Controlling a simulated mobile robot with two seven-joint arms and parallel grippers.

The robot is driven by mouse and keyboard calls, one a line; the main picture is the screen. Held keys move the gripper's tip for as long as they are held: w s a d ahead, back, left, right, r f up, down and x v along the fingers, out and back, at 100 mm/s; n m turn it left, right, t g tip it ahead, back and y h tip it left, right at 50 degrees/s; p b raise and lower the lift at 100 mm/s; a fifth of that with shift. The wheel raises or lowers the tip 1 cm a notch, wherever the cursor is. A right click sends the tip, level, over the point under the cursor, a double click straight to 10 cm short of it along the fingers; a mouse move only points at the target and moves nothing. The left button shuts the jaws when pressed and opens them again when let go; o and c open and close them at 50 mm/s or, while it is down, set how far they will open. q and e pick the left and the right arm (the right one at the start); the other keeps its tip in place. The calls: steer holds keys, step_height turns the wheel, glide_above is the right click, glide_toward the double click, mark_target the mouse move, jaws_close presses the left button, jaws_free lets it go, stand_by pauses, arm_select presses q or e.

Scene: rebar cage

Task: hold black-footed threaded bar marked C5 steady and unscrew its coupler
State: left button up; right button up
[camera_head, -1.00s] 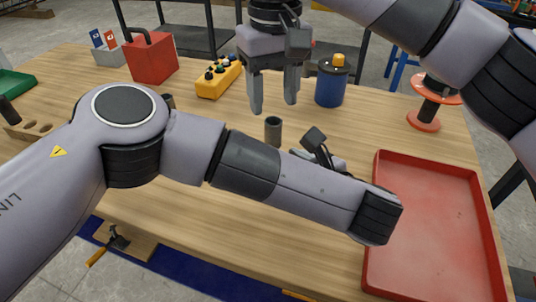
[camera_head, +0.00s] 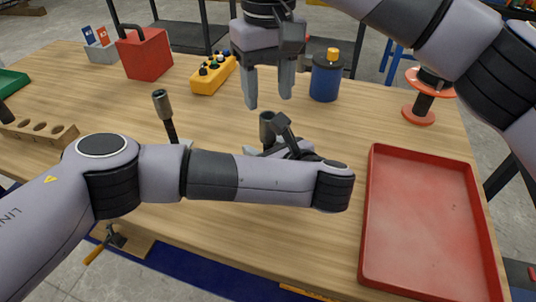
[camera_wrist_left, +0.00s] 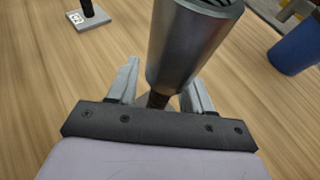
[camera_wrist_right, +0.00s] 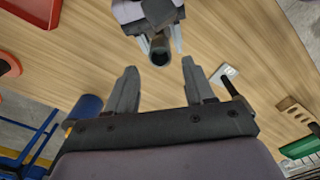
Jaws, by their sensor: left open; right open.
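A threaded bar (camera_wrist_left: 157,99) stands with a dark grey coupler (camera_head: 267,126) on its top; the coupler also shows large in the left wrist view (camera_wrist_left: 190,48) and from above in the right wrist view (camera_wrist_right: 160,53). Its foot and any C5 mark are hidden. My left gripper (camera_wrist_left: 160,84) is open, with its fingers on either side of the bar just below the coupler; whether they touch cannot be told. In the head view my left gripper (camera_head: 262,150) is partly hidden. My right gripper (camera_head: 268,92) is open and empty, pointing down above the coupler.
A second bar with a coupler (camera_head: 162,104) stands left on a pale plate (camera_wrist_left: 93,20). A red tray (camera_head: 430,225) lies right. A blue can (camera_head: 326,80), yellow button box (camera_head: 213,77), red box (camera_head: 144,57) and wooden holed block (camera_head: 40,133) surround a clear middle.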

arm_select(q)
jaws_close()
arm_select(e)
steer(key=shift+f, duration=0.15)
steer(key=shift+f, duration=3.9)
jaws_close()
steer(key=n, duration=0.6)
steer(key=shift+n, duration=0.4)
